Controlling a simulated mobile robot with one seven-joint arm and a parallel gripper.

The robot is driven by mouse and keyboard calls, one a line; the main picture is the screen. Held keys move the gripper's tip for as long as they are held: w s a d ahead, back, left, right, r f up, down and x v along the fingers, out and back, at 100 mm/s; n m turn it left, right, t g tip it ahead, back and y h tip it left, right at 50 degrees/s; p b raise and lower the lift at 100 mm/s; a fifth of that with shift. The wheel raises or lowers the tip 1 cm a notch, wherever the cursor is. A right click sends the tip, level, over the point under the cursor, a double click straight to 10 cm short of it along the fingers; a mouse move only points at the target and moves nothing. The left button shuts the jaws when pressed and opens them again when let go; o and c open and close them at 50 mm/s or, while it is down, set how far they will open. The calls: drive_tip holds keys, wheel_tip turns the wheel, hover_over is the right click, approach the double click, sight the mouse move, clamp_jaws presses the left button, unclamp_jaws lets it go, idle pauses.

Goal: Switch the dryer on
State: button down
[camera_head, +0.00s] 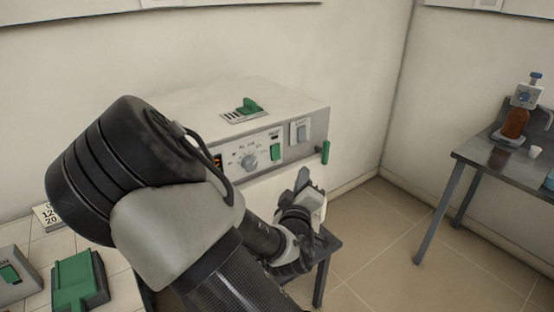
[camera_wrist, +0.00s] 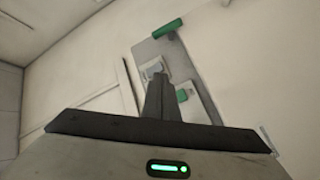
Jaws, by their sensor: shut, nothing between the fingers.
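The dryer (camera_head: 285,100) is a pale box with a grey control panel on its front. The panel has a round dial (camera_head: 249,161), a green rocker switch (camera_head: 275,152) and a pale grey switch (camera_head: 302,133) at its right. A lit orange display (camera_head: 217,161) shows partly behind my arm. My gripper (camera_head: 303,179) is shut and empty, in front of and below the panel's right part. In the wrist view the closed fingertips (camera_wrist: 160,79) overlap the panel, near the pale switch (camera_wrist: 150,67) and the green switch (camera_wrist: 183,96). Contact cannot be told.
A green handle (camera_head: 325,152) sticks out at the dryer's right edge. A green piece (camera_head: 250,105) sits on its top. A metal table (camera_head: 495,157) with an orange-brown bottle (camera_head: 515,123) stands at right. Green-topped items (camera_head: 78,281) lie at lower left.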

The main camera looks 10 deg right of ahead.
sight(276, 152)
drive_tip(key=w+a+f+b, duration=0.1)
drive_tip(key=w+a, duration=0.2)
drive_tip(key=w, duration=0.5)
drive_tip(key=shift+a, duration=0.3)
drive_tip(key=shift+f, duration=0.1)
idle(2.0)
drive_tip(key=shift+w+a, duration=0.2)
drive_tip(key=shift+w, duration=0.15)
drive_tip(key=shift+w+a, duration=0.1)
drive_tip(key=shift+w, duration=0.2)
idle(0.5)
drive_tip(key=shift+s, duration=0.15)
drive_tip(key=shift+s+d, duration=0.3)
drive_tip(key=shift+s, duration=0.25)
